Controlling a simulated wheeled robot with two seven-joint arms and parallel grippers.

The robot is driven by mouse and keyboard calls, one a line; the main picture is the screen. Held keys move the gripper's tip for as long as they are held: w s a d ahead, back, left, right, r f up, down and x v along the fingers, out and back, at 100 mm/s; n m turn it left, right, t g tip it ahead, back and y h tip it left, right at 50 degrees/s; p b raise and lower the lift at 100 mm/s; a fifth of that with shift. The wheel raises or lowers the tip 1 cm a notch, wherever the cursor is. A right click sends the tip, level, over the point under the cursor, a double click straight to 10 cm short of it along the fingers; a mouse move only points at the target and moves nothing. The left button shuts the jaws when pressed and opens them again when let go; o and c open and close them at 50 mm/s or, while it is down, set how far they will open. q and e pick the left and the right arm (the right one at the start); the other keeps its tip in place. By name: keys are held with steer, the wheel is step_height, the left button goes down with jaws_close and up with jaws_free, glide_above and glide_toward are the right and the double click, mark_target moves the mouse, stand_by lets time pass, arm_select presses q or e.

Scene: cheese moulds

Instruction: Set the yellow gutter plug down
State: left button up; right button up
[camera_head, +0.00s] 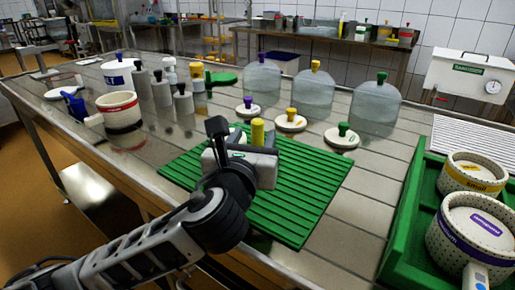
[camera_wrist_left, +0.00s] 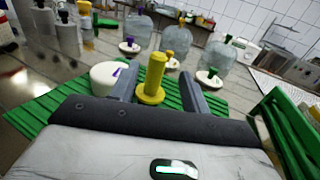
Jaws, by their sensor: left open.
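The yellow gutter plug (camera_wrist_left: 152,80) stands upright between the two fingers of my left gripper (camera_wrist_left: 160,88) in the left wrist view. Its stem and wider base ring show there. In the head view only the plug's upper part (camera_head: 257,132) shows above my left gripper (camera_head: 248,158), over the ribbed green mat (camera_head: 312,187). My left gripper is open, with its fingers on either side of the plug. My right gripper is in neither view.
White discs with purple (camera_head: 248,110), yellow (camera_head: 291,122) and green (camera_head: 342,138) knobs stand behind the mat. A green crate (camera_head: 400,225) with perforated moulds is at right.

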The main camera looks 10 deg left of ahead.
mark_target(256, 128)
arm_select(q)
steer(key=shift+w+a+b, duration=0.15)
steer(key=shift+w+b, duration=0.15)
steer(key=shift+w, duration=2.5)
jaws_close()
